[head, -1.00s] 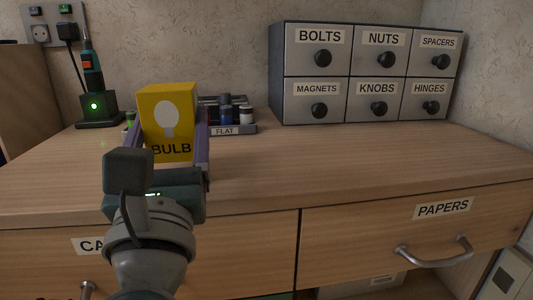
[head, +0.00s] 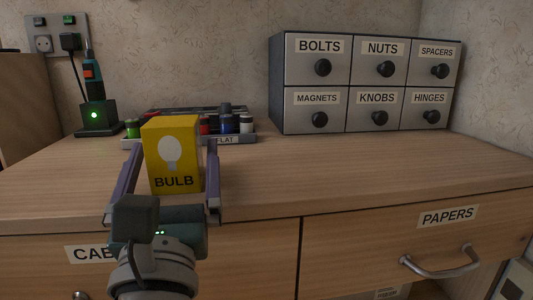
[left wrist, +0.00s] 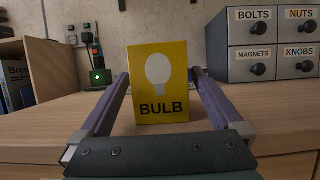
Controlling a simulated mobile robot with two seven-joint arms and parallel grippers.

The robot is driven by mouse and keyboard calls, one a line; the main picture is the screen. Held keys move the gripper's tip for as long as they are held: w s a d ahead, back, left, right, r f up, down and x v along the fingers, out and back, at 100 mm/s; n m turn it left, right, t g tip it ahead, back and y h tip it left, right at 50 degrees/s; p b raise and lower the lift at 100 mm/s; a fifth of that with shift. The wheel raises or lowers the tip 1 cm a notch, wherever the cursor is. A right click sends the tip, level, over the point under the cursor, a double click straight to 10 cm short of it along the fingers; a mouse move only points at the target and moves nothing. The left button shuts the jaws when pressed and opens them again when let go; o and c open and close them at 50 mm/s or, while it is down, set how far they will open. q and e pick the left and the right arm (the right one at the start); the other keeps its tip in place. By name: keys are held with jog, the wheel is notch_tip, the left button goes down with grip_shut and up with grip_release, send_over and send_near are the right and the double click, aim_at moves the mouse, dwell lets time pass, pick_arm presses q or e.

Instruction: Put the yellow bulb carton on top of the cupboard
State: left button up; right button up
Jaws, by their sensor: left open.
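The yellow bulb carton (head: 172,168) stands upright on the wooden worktop (head: 330,175), with its white bulb picture facing me. My left gripper (head: 170,165) is open around it. A gap shows between the carton and each finger in the head view. In the left wrist view the carton (left wrist: 158,82) stands between the spread fingers, its base on the wood. I cannot tell which piece the task means by cupboard; the worktop tops a unit with labelled drawers, one marked PAPERS (head: 448,217). My right gripper is not in view.
A tray of small jars (head: 236,139) labelled FLAT is just behind the carton. A tool in a charging stand (head: 97,115) is at the back left. A grey drawer cabinet (head: 338,97) stands at the back. The worktop's right part is clear.

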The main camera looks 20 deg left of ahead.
pick_arm(q)
jog(key=shift+r, duration=0.1)
jog(key=shift+r+p, duration=0.35)
jog(key=shift+p, duration=0.15)
jog(key=b+v, duration=0.2)
jog(key=v, duration=1)
jog(key=w+d+r+m+t+h, duration=0.2)
jog(key=d+m+h, duration=0.4)
jog(key=m+h, duration=0.25)
jog(key=w+d+r+m+t+h, duration=0.1)
jog(key=w+d+r+m+h, duration=0.1)
jog(key=d+m+h, duration=0.6)
jog(key=s+d+f+m+g+h, duration=0.1)
jog(key=d+f+m+g+h, duration=0.2)
jog(key=m, duration=0.5)
jog(key=s+f+m+g+h, duration=0.1)
jog(key=f+m+g+h, duration=0.1)
jog(key=m+g, duration=0.5)
jog(key=s+a+f+m+g+y, duration=0.8)
jog(key=s+a+f+m, duration=0.4)
jog(key=a, duration=0.4)
jog(key=shift+s+a+f+m+g+y, duration=0.35)
jog(key=shift+s+f+m+y, duration=0.1)
jog(key=shift+s+y, duration=0.3)
